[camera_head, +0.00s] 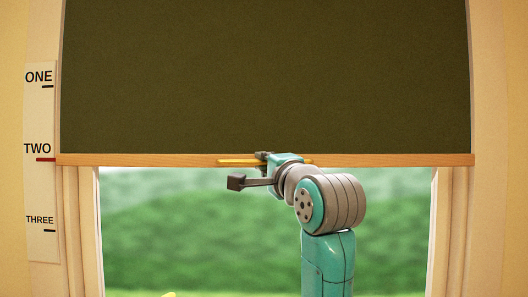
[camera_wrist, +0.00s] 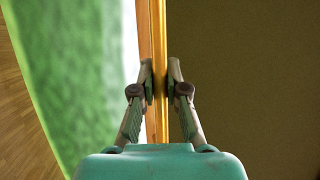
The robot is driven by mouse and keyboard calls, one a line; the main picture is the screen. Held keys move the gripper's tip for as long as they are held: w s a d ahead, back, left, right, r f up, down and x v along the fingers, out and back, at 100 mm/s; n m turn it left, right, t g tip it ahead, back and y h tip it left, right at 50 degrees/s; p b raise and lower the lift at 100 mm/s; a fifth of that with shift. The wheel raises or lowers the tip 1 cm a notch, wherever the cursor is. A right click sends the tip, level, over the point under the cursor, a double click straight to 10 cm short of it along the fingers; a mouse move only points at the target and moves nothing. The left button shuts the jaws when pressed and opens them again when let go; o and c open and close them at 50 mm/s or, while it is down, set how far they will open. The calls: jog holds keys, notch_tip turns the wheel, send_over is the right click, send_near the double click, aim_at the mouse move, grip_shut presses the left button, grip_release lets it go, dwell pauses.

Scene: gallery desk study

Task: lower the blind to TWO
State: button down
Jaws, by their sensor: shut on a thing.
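The dark olive blind (camera_head: 265,75) hangs over the upper part of the window. Its wooden bottom bar (camera_head: 400,160) runs level, and its left end is about at the red mark beside TWO (camera_head: 37,149) on the scale. A yellow handle (camera_head: 235,162) sits along the middle of the bar. My gripper (camera_head: 263,158) is shut on the handle. In the wrist view the two fingers (camera_wrist: 160,88) close from both sides on the yellow handle (camera_wrist: 160,60), with the blind cloth (camera_wrist: 250,80) to the right.
The scale strip (camera_head: 41,185) on the left wall also carries ONE (camera_head: 39,76) above and THREE (camera_head: 40,220) below, each with a dark mark. Below the bar the window opening (camera_head: 180,220) shows blurred green ground. Window frame posts stand at both sides.

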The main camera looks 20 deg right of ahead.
jog(key=c, duration=1.2)
grip_release()
jog(key=v, duration=1.2)
jog(key=shift+f, duration=0.1)
